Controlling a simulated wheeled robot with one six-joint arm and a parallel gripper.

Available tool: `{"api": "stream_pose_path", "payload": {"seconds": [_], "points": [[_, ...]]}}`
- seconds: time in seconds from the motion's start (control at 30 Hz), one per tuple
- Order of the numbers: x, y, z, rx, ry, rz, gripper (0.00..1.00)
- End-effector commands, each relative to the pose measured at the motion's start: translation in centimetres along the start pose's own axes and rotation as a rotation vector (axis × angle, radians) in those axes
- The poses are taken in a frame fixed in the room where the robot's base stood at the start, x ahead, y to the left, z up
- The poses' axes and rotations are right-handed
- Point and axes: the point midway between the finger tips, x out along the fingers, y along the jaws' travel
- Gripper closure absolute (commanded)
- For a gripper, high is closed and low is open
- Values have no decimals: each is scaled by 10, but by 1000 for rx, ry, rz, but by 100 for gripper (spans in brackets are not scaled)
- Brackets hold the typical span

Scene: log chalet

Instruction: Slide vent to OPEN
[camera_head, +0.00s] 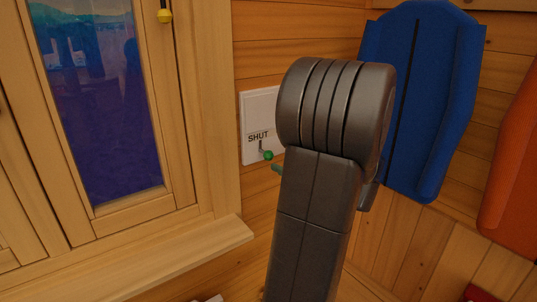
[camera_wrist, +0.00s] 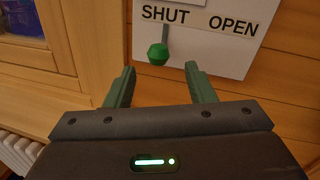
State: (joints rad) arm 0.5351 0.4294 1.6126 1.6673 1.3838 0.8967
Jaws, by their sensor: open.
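The vent is a white plate (camera_wrist: 222,55) on the wooden wall, with the labels SHUT and OPEN, SHUT on the left. A green knob (camera_wrist: 158,54) on a thin grey stem hangs under the right end of the SHUT label. In the head view the plate (camera_head: 246,112) shows only its left part, with SHUT and the green knob (camera_head: 268,155); my arm hides the OPEN side. My gripper (camera_wrist: 160,78) is open and empty, its two green fingers pointing at the wall just below the knob. The knob lies between their lines, apart from both fingertips.
A wooden-framed window (camera_head: 100,100) with a sill (camera_head: 180,262) is left of the plate. A white radiator (camera_wrist: 18,150) shows at lower left in the wrist view.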

Motion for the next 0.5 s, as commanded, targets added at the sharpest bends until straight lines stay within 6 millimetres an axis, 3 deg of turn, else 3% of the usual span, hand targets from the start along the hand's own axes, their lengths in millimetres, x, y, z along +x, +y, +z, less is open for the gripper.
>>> {"api": "stream_pose_path", "payload": {"seconds": [0.2,0.5], "points": [[43,1,1,2,-1,3,50],[71,0,0,1,0,-1,50]]}}
